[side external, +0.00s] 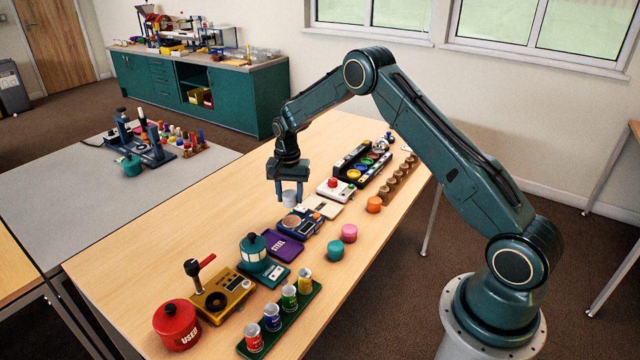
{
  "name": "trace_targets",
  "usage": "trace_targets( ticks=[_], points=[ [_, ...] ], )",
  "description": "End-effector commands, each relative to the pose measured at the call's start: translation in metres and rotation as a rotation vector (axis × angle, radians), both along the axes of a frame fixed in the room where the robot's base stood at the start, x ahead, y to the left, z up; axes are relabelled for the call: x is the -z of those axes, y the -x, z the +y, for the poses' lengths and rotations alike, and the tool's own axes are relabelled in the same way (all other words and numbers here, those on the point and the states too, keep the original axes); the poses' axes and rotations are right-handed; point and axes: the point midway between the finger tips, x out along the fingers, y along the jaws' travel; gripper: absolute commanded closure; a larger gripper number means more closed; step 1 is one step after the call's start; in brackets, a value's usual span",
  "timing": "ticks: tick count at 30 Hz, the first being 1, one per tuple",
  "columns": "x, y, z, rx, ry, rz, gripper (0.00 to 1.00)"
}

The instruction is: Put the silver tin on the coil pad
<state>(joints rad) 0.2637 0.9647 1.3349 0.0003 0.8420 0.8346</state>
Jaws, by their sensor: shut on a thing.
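The silver tin (289,198) is between the blue fingers of my gripper (290,201), which is shut on it. The tin is upright, with its lower part showing. A blue unit with a round copper-coloured top, which looks like the coil pad (291,221), is on the wooden table just below the tin in the picture. The tin appears to be held above the table, near the pad's far edge. From this one view I cannot tell the exact gap or whether the tin is directly over the pad.
A cream pad (319,207) lies close to the right, and a purple "STEEL" plate (284,246) lies close in front. Pink (349,233) and teal (335,250) pieces stand nearby. A red pot (176,325) is at the near end. The table's left side is clear.

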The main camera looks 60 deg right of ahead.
Motion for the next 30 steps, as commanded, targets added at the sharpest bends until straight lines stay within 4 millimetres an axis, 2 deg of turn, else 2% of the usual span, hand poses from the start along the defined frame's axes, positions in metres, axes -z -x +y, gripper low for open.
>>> trace_targets(
  ticks=[4, 14, 24, 30],
  points=[
    [0.014, 0.000, 0.000, 0.000, 0.000, 0.000, 0.83],
    [0.022, 0.000, 0.000, 0.000, 0.000, 0.000, 0.83],
    [0.057, 0.000, 0.000, 0.000, 0.000, 0.000, 0.83],
    [0.060, 0.000, 0.000, 0.000, 0.000, -0.001, 0.83]
  ],
)
